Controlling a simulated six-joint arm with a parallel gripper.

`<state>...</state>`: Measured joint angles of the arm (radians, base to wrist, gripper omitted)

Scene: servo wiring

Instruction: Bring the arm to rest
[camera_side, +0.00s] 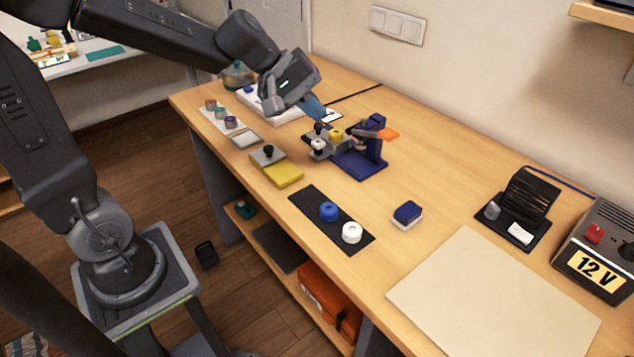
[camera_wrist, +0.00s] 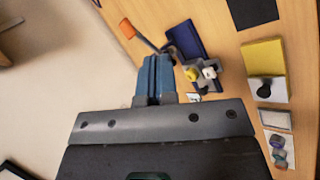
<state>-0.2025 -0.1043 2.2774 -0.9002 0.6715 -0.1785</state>
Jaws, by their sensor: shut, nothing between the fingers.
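My gripper (camera_side: 314,108) hangs over the back part of the wooden bench in the side view, just left of the dark blue fixture (camera_side: 362,163). In the wrist view its blue fingers (camera_wrist: 154,75) are together with nothing between them. The fixture also shows in the wrist view (camera_wrist: 186,42), beyond the fingertips. It carries a grey block with a yellow knob (camera_side: 336,135) and a white knob (camera_side: 318,145). An orange-ended lever (camera_side: 388,134) sticks out from the fixture. Whether my fingertips touch anything there I cannot tell.
A yellow block with a black-knobbed plate (camera_side: 283,173) lies nearer the bench's front edge. A black mat holds a blue spool (camera_side: 328,211) and a white spool (camera_side: 352,233). A 12 V supply (camera_side: 598,252) stands at right. A beige board (camera_side: 490,295) covers the near bench.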

